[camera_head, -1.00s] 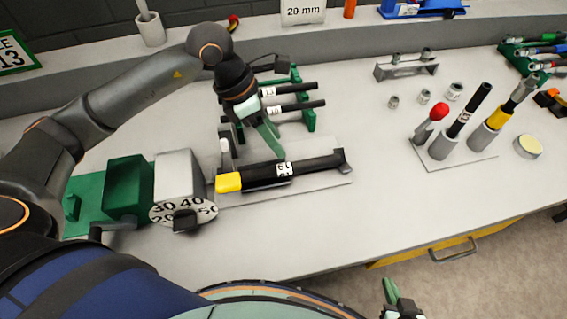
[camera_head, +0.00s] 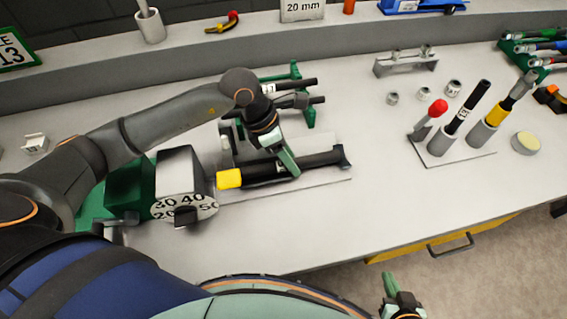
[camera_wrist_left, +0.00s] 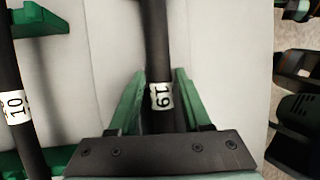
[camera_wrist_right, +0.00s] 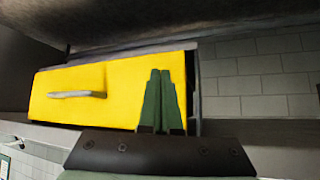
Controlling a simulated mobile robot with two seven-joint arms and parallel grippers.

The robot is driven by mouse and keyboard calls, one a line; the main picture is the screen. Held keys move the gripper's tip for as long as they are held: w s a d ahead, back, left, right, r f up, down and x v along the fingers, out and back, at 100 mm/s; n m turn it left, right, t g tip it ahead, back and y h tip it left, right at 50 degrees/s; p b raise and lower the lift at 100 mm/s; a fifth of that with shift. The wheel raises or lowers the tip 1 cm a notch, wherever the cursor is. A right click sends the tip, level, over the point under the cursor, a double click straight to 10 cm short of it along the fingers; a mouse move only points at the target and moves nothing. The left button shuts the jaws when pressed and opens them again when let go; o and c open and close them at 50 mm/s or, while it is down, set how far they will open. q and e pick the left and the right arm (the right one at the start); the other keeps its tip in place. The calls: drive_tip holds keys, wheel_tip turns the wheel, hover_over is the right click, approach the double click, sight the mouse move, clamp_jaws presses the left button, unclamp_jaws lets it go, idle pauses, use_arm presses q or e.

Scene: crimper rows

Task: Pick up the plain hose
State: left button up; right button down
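A black hose (camera_head: 322,160) with a white label reading 19 lies on a grey plate, a yellow piece (camera_head: 229,178) at its left end and a dark fitting at its right end. My left gripper (camera_head: 291,166) is over this hose. In the left wrist view the hose (camera_wrist_left: 160,45) and its label run between the open fingers (camera_wrist_left: 155,100), with gaps on both sides. Two other labelled black hoses (camera_head: 302,84) lie on a green rack behind. I cannot tell which hose is the plain one. My right gripper (camera_wrist_right: 161,100) is shut and empty, low at the front.
A grey-and-green machine with a numbered dial (camera_head: 185,207) stands left of the plate (camera_head: 330,180). At right, a stand (camera_head: 465,158) holds an upright black hose and tools. Small metal fittings (camera_head: 424,94) stand behind it. The front middle of the bench is clear.

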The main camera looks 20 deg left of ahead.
use_arm(q)
clamp_jaws()
drive_tip(key=shift+r, duration=0.15)
idle(0.4)
